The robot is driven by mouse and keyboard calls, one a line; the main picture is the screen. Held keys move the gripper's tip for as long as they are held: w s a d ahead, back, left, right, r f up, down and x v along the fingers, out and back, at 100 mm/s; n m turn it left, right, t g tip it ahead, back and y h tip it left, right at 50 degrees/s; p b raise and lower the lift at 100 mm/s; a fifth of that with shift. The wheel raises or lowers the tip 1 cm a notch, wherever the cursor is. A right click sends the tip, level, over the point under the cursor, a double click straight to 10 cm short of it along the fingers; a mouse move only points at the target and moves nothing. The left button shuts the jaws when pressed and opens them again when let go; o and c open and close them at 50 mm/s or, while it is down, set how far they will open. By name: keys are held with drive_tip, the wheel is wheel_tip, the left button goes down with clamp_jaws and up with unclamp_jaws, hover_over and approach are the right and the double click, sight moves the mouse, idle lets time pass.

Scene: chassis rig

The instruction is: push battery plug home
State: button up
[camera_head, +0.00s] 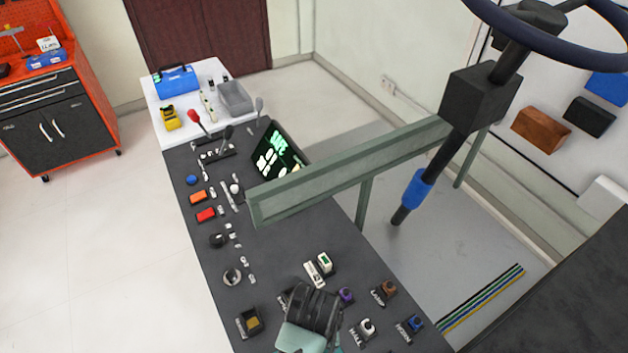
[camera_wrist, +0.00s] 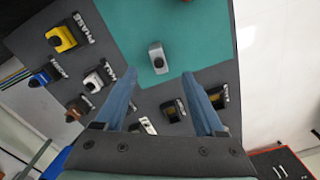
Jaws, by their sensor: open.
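My gripper (camera_wrist: 159,78) is open and empty, its two blue fingers pointing toward the bench top in the wrist view. A grey plug-like block (camera_wrist: 157,58) lies on a teal area just ahead of the gap between the fingertips, apart from them. Two black housings with yellowish insides, one dark (camera_wrist: 172,110) and one labelled (camera_wrist: 217,97), sit near the right finger. I cannot tell which part is the battery plug, or whether it is seated. In the head view my wrist covers part of the bench's near end, and the fingertips are hidden.
The dark bench (camera_head: 275,240) carries several labelled connectors, including brown (camera_head: 389,287), blue (camera_head: 416,323) and white (camera_head: 367,327) ones. A black-and-gold block (camera_head: 250,322) stands left of my wrist. A green beam (camera_head: 350,170) and a steering column (camera_head: 440,150) rise beyond.

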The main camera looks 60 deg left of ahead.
drive_tip(key=shift+f+p, duration=0.35)
drive_tip(key=shift+f, duration=2.9)
clamp_jaws()
